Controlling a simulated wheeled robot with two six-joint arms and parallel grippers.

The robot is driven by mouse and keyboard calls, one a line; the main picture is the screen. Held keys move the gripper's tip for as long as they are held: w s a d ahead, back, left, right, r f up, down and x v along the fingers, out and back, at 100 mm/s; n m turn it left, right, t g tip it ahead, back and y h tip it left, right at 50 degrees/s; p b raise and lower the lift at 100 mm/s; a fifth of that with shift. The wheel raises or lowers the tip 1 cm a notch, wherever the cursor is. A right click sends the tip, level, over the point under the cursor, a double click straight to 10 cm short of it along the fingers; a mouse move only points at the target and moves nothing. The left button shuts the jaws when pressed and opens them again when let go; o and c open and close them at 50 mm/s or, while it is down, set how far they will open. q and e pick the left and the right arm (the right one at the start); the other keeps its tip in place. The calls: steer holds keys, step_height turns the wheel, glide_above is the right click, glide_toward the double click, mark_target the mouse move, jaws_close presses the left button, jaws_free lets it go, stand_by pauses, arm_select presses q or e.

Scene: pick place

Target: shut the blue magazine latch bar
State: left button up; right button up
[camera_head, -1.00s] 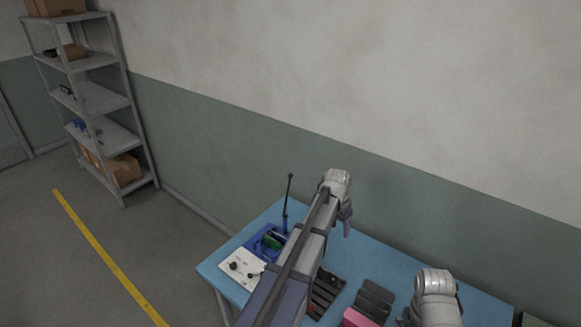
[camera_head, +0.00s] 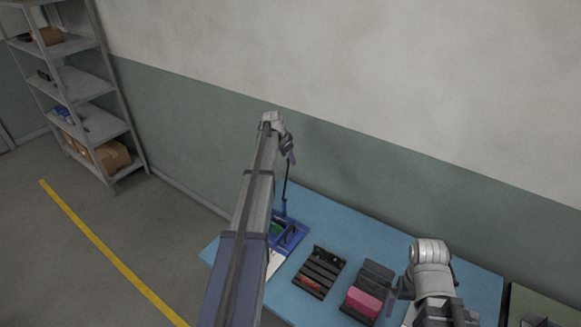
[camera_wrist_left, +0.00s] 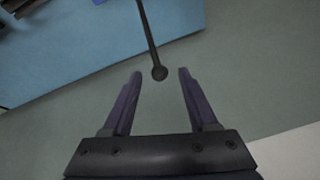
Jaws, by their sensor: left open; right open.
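The blue magazine (camera_head: 293,240) stands at the left end of the blue table, partly hidden behind my left arm. Its latch bar, a thin dark rod (camera_head: 286,188), stands nearly upright from it. In the left wrist view the bar (camera_wrist_left: 149,35) ends in a round knob, which appears between the two fingertips. My left gripper (camera_head: 291,157) is open at the bar's upper end; it also shows in the left wrist view (camera_wrist_left: 160,74). I see no grip on the knob. My right gripper (camera_head: 398,292) is open over the table's right part, away from the magazine.
On the blue table (camera_head: 355,232) lie a black slotted tray (camera_head: 320,270) and a dark rack with a pink block (camera_head: 362,300). The wall is close behind the table. A grey shelf (camera_head: 85,95) stands far left. The table's back middle is clear.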

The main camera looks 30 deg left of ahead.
mark_target(286, 179)
arm_select(q)
steer(key=b+x, duration=0.5)
steer(key=x, duration=0.1)
steer(key=shift+c, duration=0.4)
jaws_close()
stand_by(1.0)
